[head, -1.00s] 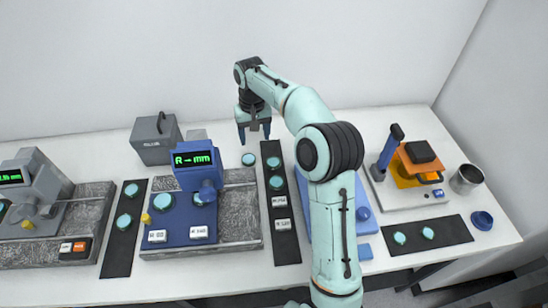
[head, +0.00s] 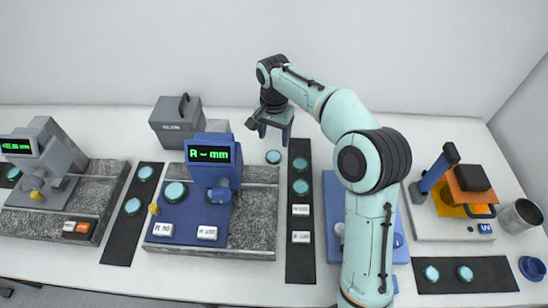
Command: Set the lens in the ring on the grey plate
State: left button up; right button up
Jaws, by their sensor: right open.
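Several teal lens-like discs are in view, and I cannot tell which one is meant. One lens (head: 273,157) lies on the white bench just in front of my right gripper (head: 275,133), left of a dark strip. My right gripper points down with its fingers apart and nothing between them; it looks above the bench behind that lens. A grey instrument (head: 48,155) on a speckled grey plate (head: 98,180) stands at the far left, with a small yellow part on it. I cannot make out an empty ring there. My left gripper is not in view.
A blue instrument (head: 215,165) with an "R - mm" display stands at centre left, a grey case (head: 178,122) behind it. Dark strips (head: 300,260) hold more discs. My right arm partly covers a blue board (head: 333,190). A UV station (head: 440,220) and metal cup (head: 520,215) stand right.

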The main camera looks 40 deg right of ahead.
aim_at(274, 155)
notch_tip(274, 155, down, 8)
jog(key=shift+a+f+b, duration=0.1)
jog(key=shift+b, duration=0.3)
jog(key=c, duration=0.9)
notch_tip(274, 155, up, 10)
jog(key=shift+r+p, duration=0.1)
jog(key=shift+p, duration=0.65)
jog(key=shift+s, duration=0.15)
